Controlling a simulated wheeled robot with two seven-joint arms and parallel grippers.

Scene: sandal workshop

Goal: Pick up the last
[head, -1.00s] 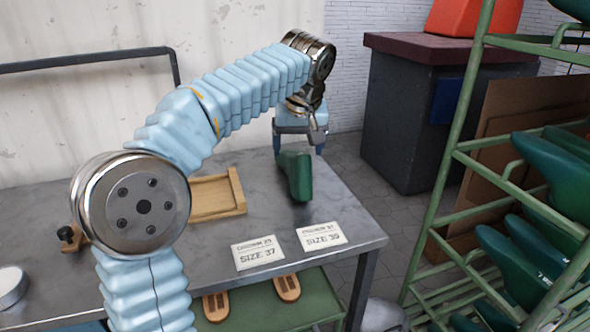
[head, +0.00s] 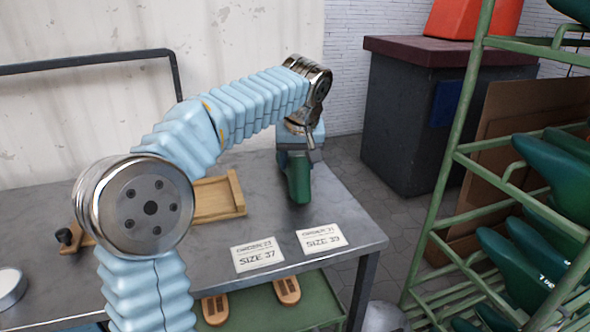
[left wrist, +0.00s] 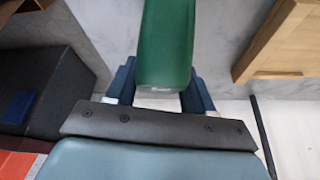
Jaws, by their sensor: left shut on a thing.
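The green last (head: 299,188) stands on the metal table near its right end, behind the two size cards. My left gripper (head: 299,150) is over it from above, shut on its upper part; the fingers are mostly hidden in the head view. In the left wrist view the last (left wrist: 166,45) lies between the two blue fingers (left wrist: 160,92), which touch it on both sides. I cannot tell whether the last still rests on the table. My right gripper is not in view.
A wooden tray (head: 238,193) lies left of the last. Cards marked size 37 (head: 257,254) and size 39 (head: 321,238) lie in front. A green rack (head: 447,190) with several green lasts stands at right. A dark cabinet (head: 408,115) stands behind.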

